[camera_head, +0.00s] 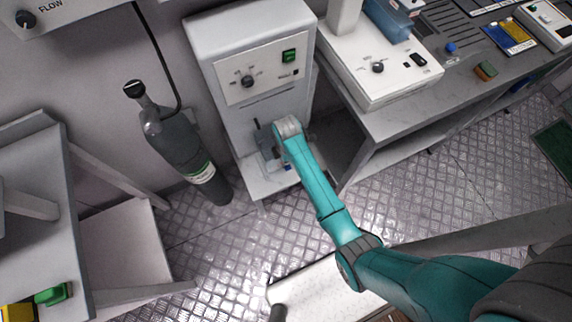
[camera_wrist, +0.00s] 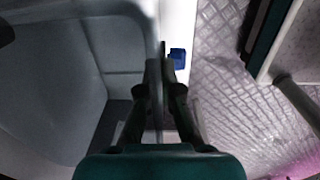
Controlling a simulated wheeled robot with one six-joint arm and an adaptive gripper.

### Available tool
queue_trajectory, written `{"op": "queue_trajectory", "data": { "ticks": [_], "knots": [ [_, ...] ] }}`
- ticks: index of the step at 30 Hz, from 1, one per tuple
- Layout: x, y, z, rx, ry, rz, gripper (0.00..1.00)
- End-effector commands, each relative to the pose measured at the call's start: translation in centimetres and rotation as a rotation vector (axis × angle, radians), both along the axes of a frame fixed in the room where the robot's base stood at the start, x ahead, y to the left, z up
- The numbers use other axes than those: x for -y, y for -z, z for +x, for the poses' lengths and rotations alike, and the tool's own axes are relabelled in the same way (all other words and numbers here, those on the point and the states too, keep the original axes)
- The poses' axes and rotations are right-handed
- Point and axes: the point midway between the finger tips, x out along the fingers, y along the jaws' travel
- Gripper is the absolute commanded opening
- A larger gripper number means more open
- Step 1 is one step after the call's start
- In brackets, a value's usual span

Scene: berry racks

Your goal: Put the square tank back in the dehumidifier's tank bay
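The dehumidifier (camera_head: 258,50) is the white cabinet with a knob and a green switch. Its tank bay is low on the front, largely hidden by my wrist. The square tank (camera_head: 267,154) seems to be the grey piece in front of the bay, mostly covered by my gripper (camera_head: 272,150). In the wrist view my gripper (camera_wrist: 163,68) has its fingers close together around a thin dark upright edge, which appears to belong to the tank. A large grey hollow surface fills the left of that view; I cannot tell whether it is tank or bay.
A small blue piece (camera_wrist: 177,57) sits on the white ledge (camera_wrist: 178,20) beside the fingertips. A gas cylinder (camera_head: 180,150) stands left of the dehumidifier. A workbench (camera_head: 420,92) is on its right. Metal floor (camera_head: 235,235) is open in front.

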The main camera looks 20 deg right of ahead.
Motion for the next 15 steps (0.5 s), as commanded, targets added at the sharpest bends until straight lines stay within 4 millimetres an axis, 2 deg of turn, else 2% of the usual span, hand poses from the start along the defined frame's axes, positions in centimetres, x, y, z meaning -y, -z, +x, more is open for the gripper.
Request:
{"op": "queue_trajectory", "data": {
  "ticks": [1, 8, 15],
  "knots": [
    [0.0, 1.1, -0.5, -0.01, 0.0, 0.0, 0.0],
    [0.0, 2.9, -0.4, -0.007, 0.0, 0.0, 0.0],
    [0.0, 5.7, -0.2, -0.006, 0.0, 0.0, 0.0]
  ]
}}
